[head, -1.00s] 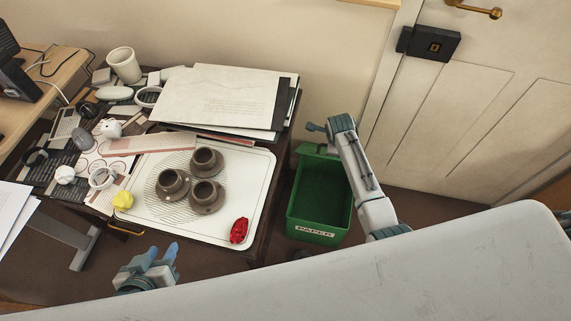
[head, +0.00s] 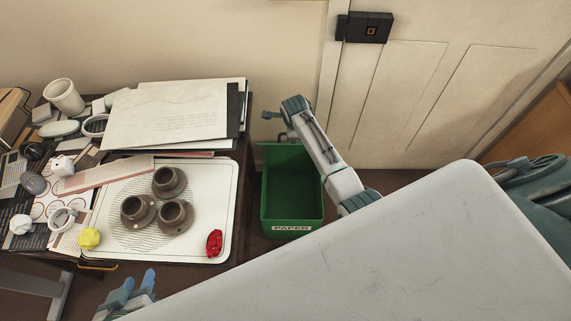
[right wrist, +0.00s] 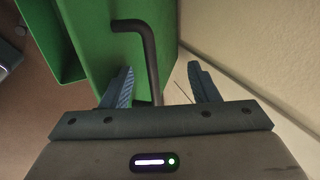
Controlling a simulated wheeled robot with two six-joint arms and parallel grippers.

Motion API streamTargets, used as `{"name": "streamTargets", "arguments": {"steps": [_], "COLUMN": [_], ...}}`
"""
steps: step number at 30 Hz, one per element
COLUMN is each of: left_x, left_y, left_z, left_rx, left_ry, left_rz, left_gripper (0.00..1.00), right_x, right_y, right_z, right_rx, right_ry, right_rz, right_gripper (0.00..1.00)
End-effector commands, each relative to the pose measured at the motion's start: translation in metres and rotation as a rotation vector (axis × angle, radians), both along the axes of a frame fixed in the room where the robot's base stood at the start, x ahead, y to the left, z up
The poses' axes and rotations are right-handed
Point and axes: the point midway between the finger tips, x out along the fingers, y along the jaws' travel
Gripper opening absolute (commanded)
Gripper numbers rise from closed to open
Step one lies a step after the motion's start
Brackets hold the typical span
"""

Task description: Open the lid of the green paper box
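The green paper box (head: 291,228) stands on the floor right of the desk, with a "PAPER" label on its front. Its top is open and I see down into its empty-looking inside. In the right wrist view a green panel, apparently the raised lid (right wrist: 105,30), carries a bent black handle (right wrist: 148,45). My right gripper (right wrist: 160,68) is open, with the handle running between its spread fingers, nearer the left one. My left gripper (head: 137,283) is open and empty in front of the desk.
A wall and a door (head: 440,100) stand close behind the box.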

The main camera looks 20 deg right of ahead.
Motion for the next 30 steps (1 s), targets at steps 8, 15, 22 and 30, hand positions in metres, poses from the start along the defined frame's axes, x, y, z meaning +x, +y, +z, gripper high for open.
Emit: {"name": "streamTargets", "arguments": {"steps": [8,15,22,30], "left_x": [0.0,0.0,0.0,0.0], "left_y": [0.0,0.0,0.0,0.0], "left_z": [0.0,0.008,0.033,0.06], "left_rx": [0.0,0.0,0.0,0.0], "left_ry": [0.0,0.0,0.0,0.0], "left_rz": [0.0,0.0,0.0,0.0], "left_gripper": [0.36,0.36,0.36,0.36], "right_x": [-0.001,-0.003,-0.012,-0.023], "right_y": [0.0,0.002,0.006,0.011], "right_z": [-0.001,0.006,0.021,0.038], "right_rx": [0.001,0.001,0.001,0.0], "right_ry": [0.002,0.002,0.003,0.003], "right_rz": [0.0,0.0,0.001,0.001], "right_gripper": [0.55,0.55,0.55,0.55]}}
